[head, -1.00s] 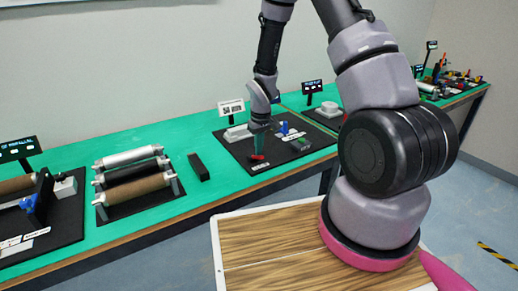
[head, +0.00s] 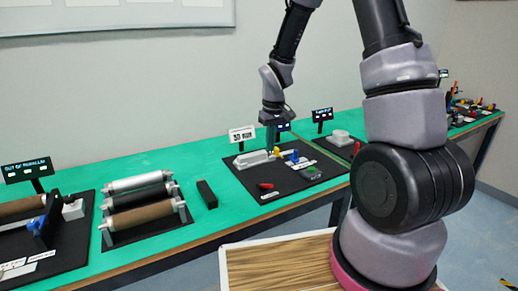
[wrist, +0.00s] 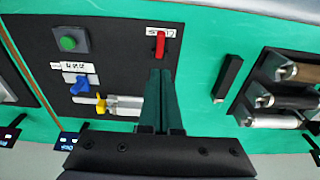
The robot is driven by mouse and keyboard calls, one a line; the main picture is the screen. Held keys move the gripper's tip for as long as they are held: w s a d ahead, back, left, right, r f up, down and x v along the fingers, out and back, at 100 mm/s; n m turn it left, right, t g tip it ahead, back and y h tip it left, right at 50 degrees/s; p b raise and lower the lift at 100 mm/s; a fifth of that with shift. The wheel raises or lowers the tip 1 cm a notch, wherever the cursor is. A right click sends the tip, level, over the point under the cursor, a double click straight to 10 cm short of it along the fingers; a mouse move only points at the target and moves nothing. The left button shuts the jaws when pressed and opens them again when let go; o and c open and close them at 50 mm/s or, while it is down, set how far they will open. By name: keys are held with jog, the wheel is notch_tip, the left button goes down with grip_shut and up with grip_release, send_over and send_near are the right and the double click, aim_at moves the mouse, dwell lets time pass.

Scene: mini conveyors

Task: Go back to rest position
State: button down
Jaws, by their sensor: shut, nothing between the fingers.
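My gripper (head: 271,147) hangs from my arm above the back part of a black board on the green table. In the wrist view the two dark green fingers (wrist: 160,85) are together with nothing between them. A red lever (head: 266,186) lies at the front left of the board, clear of the fingers; in the wrist view it shows just beyond the fingertips (wrist: 160,45).
Rollers (head: 146,200) and a black block (head: 207,194) are on the left.

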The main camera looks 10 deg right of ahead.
jog(key=s+d+r+m+t, duration=0.15)
jog(key=s+r, duration=0.25)
jog(key=r, duration=0.5)
jog(key=s+d+r+m+t, duration=0.1)
jog(key=s+d+r+m, duration=0.15)
jog(key=r, duration=0.65)
jog(key=s+d+r+m+t+y, duration=0.1)
jog(key=s+r+m+t, duration=0.2)
jog(key=s+r, duration=0.7)
jog(key=s, duration=0.5)
jog(key=shift+d+r+m+t+y, duration=0.3)
jog(key=shift+d+r+t, duration=0.05)
